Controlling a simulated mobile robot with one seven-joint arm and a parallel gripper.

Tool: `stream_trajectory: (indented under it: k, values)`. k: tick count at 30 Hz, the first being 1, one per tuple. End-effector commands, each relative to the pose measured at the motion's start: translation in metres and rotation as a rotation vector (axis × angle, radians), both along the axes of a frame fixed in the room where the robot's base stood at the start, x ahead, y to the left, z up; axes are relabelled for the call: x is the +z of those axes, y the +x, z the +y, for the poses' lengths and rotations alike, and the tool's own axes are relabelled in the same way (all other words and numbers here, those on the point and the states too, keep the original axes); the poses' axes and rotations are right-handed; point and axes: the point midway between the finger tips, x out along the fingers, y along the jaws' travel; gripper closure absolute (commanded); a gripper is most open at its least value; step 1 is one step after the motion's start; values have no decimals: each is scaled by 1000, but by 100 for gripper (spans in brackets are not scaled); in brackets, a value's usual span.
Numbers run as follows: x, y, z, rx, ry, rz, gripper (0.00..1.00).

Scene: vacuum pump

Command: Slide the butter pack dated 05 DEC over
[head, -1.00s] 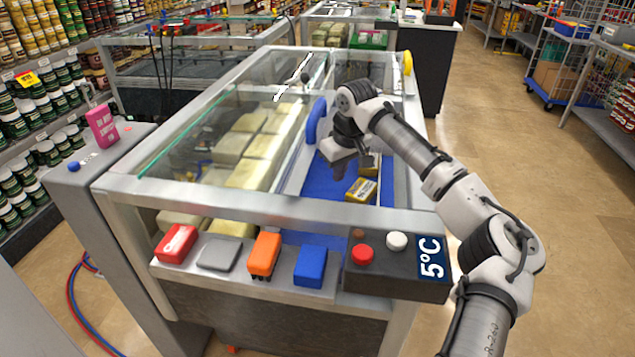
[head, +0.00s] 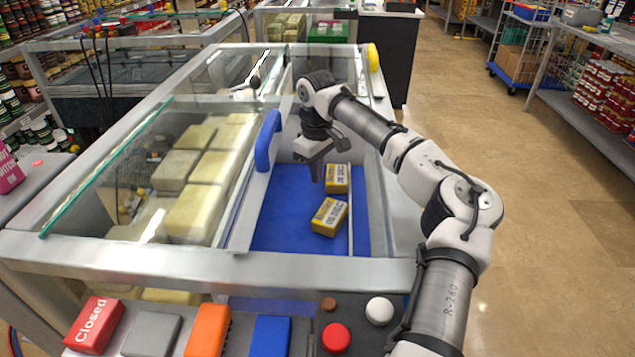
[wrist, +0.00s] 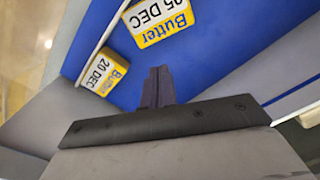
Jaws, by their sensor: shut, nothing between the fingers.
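The butter pack dated 05 DEC (head: 329,217) is yellow and white and lies angled on the blue floor of the open case. It also shows at the top of the wrist view (wrist: 160,22), partly cut off. A second butter pack, dated 20 DEC (head: 337,178), lies farther back against the right-hand strip; it is at the left in the wrist view (wrist: 102,73). My gripper (head: 318,172) points down into the case, just left of the 20 DEC pack and behind the 05 DEC pack. Its fingers (wrist: 158,80) are shut and empty, with a gap to both packs.
The case's front rail (head: 290,265) and the blue handle (head: 267,140) of the glass cover stand around the opening. Pale blocks (head: 195,212) lie under the glass at left. Blue floor (head: 285,200) is clear left of the packs.

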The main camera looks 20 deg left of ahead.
Motion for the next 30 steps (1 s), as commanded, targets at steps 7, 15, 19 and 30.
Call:
stream_trajectory:
  k: [7, 15, 19, 30]
  values:
    - [-40, 0, -1, -2, -3, 2, 100]
    - [-82, 0, 0, -2, -2, 2, 100]
    - [-91, 0, 0, -2, -1, 1, 100]
    - [-94, 0, -1, -2, 0, 1, 100]
